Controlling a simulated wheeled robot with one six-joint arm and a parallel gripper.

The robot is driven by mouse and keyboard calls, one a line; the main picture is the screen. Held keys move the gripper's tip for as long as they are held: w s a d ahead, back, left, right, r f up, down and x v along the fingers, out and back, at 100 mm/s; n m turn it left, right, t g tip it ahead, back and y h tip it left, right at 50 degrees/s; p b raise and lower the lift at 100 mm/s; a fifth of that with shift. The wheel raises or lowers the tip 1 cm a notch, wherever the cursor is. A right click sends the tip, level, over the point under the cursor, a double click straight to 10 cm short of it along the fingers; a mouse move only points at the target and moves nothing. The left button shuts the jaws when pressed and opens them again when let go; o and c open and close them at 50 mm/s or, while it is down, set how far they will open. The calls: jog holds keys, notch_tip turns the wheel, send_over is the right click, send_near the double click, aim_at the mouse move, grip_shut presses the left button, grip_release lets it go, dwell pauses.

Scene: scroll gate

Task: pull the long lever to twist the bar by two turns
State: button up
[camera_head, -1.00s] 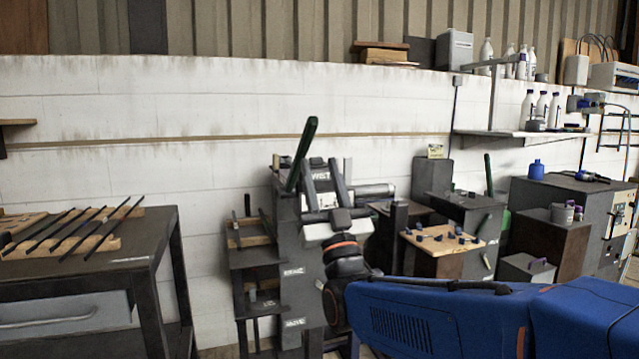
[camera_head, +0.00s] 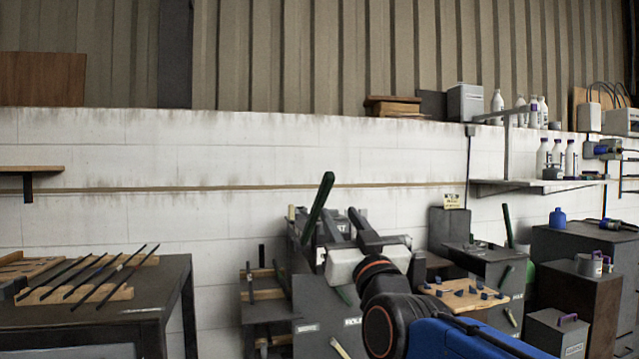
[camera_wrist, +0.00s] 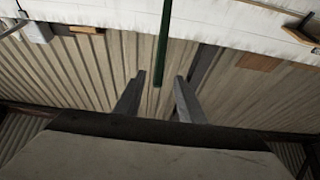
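The long lever (camera_head: 318,207) is a dark green bar standing up from the dark machine, its top leaning right. In the wrist view the lever (camera_wrist: 163,42) comes down from the top edge, and its end lies between my fingertips in the picture. I cannot tell its depth there. My gripper (camera_head: 341,214) is just right of the lever in the head view, its fingers pointing up. The wrist view shows my gripper (camera_wrist: 159,76) open, with a gap on both sides of the lever. The bar that the lever twists cannot be made out behind my arm.
A dark table (camera_head: 160,310) with several thin rods on wooden racks stands left. A low stand (camera_head: 262,310) is beside the machine. Right of my arm are a wooden board (camera_head: 462,296) with small dark blocks and grey cabinets (camera_head: 585,255). A white wall (camera_head: 230,150) is behind.

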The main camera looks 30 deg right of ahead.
jog(key=x, duration=1.7)
jog(key=shift+w, duration=0.15)
grip_shut()
